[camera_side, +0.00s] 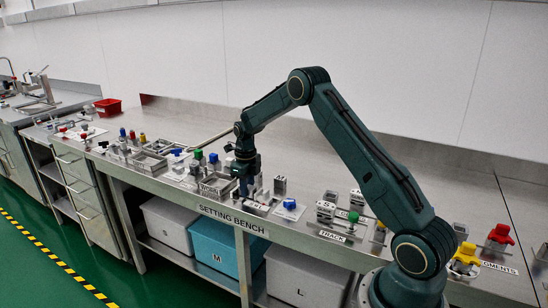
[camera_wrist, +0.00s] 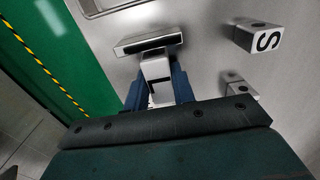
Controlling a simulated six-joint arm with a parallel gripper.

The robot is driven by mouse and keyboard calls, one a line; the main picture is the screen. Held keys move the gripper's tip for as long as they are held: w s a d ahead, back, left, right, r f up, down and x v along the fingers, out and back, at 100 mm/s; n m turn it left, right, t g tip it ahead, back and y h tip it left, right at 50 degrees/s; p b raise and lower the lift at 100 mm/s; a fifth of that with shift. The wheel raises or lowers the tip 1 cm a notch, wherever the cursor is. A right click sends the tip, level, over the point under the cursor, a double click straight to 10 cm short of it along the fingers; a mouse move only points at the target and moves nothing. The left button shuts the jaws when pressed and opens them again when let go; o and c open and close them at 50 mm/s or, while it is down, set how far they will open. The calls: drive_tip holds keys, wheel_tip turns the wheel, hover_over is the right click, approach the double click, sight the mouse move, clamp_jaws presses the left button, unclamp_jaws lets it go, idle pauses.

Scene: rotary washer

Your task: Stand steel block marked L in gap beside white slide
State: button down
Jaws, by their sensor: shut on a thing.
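In the wrist view my gripper (camera_wrist: 157,84) is shut on a pale block (camera_wrist: 156,68) between its two blue fingers. A dark angular mark on the block looks like an L, but it is partly hidden, so I take it for the steel block marked L. A grey steel bar (camera_wrist: 150,43) lies just beyond the block; I cannot tell whether they touch. In the side view my gripper (camera_side: 246,184) points down low over the bench's front edge, and the held block is hard to make out. I cannot clearly pick out the white slide or its gap.
A block marked S (camera_wrist: 262,36) and another steel block (camera_wrist: 241,90) stand to the right in the wrist view. In the side view, a blue knob on a white plate (camera_side: 289,206) and upright steel blocks (camera_side: 280,184) are right of my gripper. Fixtures crowd the left.

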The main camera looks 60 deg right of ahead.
drive_tip(key=c, duration=1.2)
unclamp_jaws()
drive_tip(key=shift+f, duration=0.1)
drive_tip(key=shift+o, duration=0.2)
wheel_tip(320, 180, up, 12)
drive_tip(key=shift+r, duration=0.2)
